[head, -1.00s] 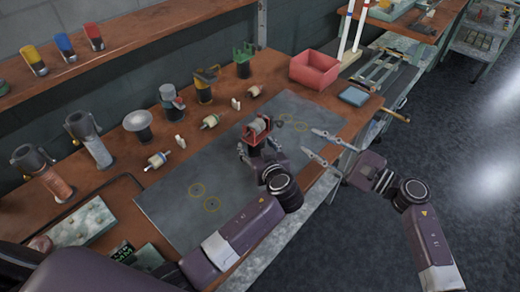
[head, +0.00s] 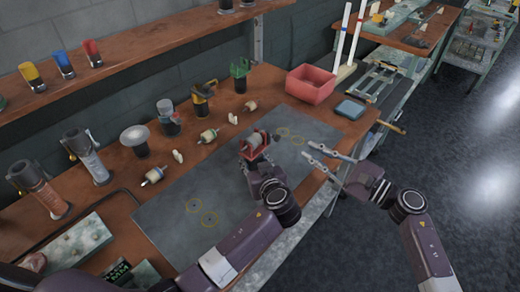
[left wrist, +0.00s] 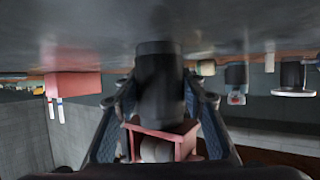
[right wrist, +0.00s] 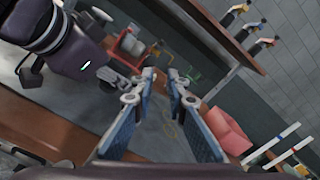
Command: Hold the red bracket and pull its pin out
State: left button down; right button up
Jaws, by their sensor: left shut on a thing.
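The red bracket (head: 252,147) stands upright over the grey mat, with a pale cylinder inside its frame. My left gripper (left wrist: 157,100) is shut on its dark lower body; the red frame shows between the fingers in the left wrist view (left wrist: 187,145). A small dark piece (head: 276,138) shows at the bracket's right side; I cannot tell if it is the pin. My right gripper (head: 310,152) is open and empty, right of the bracket and apart from it. In the right wrist view the bracket (right wrist: 128,45) lies beyond the fingertips.
The grey mat (head: 180,230) has yellow ring marks and free room at lower left. Several tools and fittings line the back of the brown bench. A red bin (head: 311,86) and a blue-grey block (head: 350,109) stand at the right end. A shelf (head: 130,62) runs above.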

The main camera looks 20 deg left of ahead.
jog(key=w+r+m+t, duration=0.2)
jog(key=w+r+m, duration=0.1)
jog(key=w+r+m+t, duration=0.2)
jog(key=w+r, duration=0.1)
jog(key=w+r+m+t, duration=0.1)
jog(key=w+r+m, duration=0.2)
jog(key=shift+w+d+r+m+t+h, duration=0.25)
jog(key=shift+d+r+m+t+h, duration=0.05)
jog(key=shift+t+h, duration=0.1)
grip_shut()
jog(key=w+d+r+m+t+h, duration=0.1)
jog(key=w+r+m+t+h, duration=0.15)
jog(key=w+m+h, duration=0.6)
jog(key=w+d+r+m+t+h, duration=0.15)
jog(key=w+r+m, duration=0.35)
jog(key=m, duration=0.9)
jog(key=s+a+f+m+g+h, duration=0.1)
jog(key=s+a+f+m+g, duration=0.3)
jog(key=a+m+g, duration=0.45)
jog(key=s+a+m+g, duration=0.2)
jog(key=s+a+g, duration=0.1)
jog(key=s, duration=0.4)
jog(key=s+a+r+m+g+h, duration=0.1)
jog(key=s+a+m+g, duration=0.1)
jog(key=s, duration=0.6)
jog(key=shift+s+a+r+g, duration=0.25)
jog(key=shift+a+g, duration=0.3)
jog(key=shift+g, duration=0.3)
